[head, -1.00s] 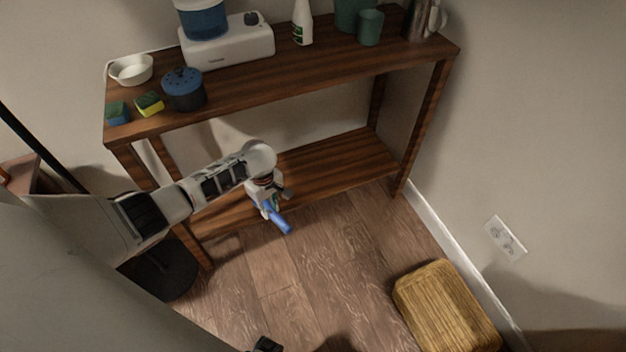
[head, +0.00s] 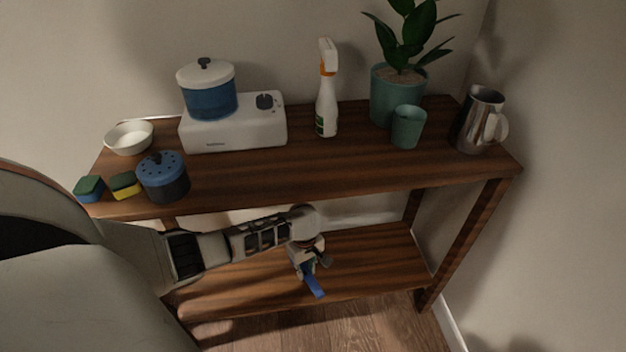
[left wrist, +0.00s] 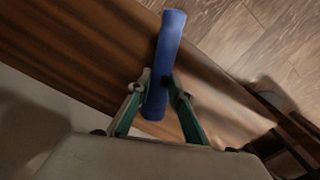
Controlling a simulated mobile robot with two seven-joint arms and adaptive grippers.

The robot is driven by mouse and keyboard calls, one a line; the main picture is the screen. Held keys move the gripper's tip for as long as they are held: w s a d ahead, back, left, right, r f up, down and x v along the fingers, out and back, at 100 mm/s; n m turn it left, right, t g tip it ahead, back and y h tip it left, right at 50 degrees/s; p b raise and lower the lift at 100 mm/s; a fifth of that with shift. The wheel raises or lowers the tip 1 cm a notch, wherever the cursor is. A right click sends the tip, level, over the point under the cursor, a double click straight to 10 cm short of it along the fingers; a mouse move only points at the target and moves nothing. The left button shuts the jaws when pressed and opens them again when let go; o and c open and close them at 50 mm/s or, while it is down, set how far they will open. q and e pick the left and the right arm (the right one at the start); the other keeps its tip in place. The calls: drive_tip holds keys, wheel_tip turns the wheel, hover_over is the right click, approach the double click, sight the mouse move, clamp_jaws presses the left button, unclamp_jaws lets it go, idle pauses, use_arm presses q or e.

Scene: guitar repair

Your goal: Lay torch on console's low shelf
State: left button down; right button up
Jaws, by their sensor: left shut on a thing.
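The torch (head: 314,286) is a blue cylinder. My left gripper (head: 305,272) is shut on it, in front of and over the low shelf (head: 373,262) of the wooden console (head: 240,187). In the left wrist view the torch (left wrist: 166,62) sits between the two fingers (left wrist: 159,88), with its far end pointing past the shelf edge toward the floor. The low shelf (left wrist: 60,62) shows behind it. I cannot tell the exact gap between torch and shelf. My right gripper is not in view.
The console top holds a white cooker with a blue pot (head: 209,95), a blue-lidded pot (head: 163,177), a spray bottle (head: 327,95), a plant (head: 397,85), a green cup (head: 407,127) and a steel jug (head: 479,122). The visible low shelf is clear.

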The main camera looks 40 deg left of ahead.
sight(305, 272)
use_arm(q)
drive_tip(key=f, duration=0.3)
drive_tip(key=shift+s+a+b, duration=0.1)
drive_tip(key=shift+s+b, duration=0.2)
drive_tip(key=shift+s, duration=0.1)
drive_tip(key=shift+w, duration=0.25)
wheel_tip(305, 272, down, 4)
drive_tip(key=b, duration=0.2)
drive_tip(key=shift+b, duration=0.35)
drive_tip(key=shift+w+r, duration=0.2)
drive_tip(key=shift+r, duration=0.2)
drive_tip(key=shift+f, duration=0.25)
drive_tip(key=c, duration=1.9)
unclamp_jaws()
drive_tip(key=shift+o, duration=0.4)
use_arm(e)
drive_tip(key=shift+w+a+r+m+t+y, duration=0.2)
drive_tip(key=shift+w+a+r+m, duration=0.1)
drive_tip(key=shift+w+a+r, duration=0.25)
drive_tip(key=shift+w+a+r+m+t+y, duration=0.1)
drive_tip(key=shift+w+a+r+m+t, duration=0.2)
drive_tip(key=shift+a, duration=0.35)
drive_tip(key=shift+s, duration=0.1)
